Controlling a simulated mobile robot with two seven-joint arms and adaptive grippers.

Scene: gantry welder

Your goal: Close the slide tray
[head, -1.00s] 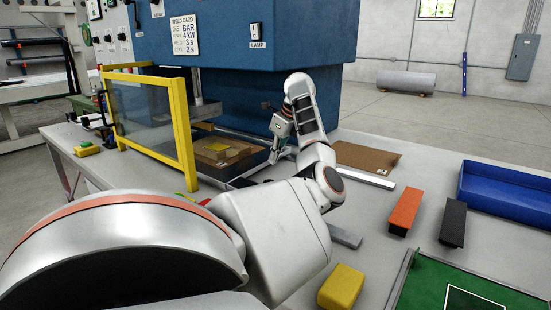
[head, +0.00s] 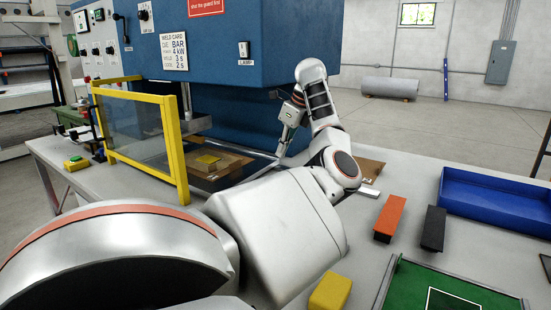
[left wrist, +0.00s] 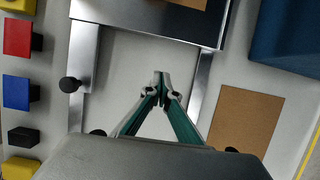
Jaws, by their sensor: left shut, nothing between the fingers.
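The slide tray (head: 226,178) is a flat metal plate at the opening of the blue welder, with brown board and a yellow piece on it. In the left wrist view its bright front part (left wrist: 150,22) crosses the top, between two metal rails. My left gripper (left wrist: 161,76) is shut and empty. In the picture its fingertips lie below the tray's front edge, between the rails, with a gap showing. In the head view the left gripper (head: 279,160) is small and partly hidden by my arm, right of the tray. I cannot make out my right gripper.
A yellow-framed guard (head: 176,150) stands left of the tray. Orange (head: 390,219) and black (head: 433,229) blocks, a blue bin (head: 495,205), a yellow block (head: 330,292) and a green board (head: 430,285) lie to the right. Unclear dark shapes show at the right edge.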

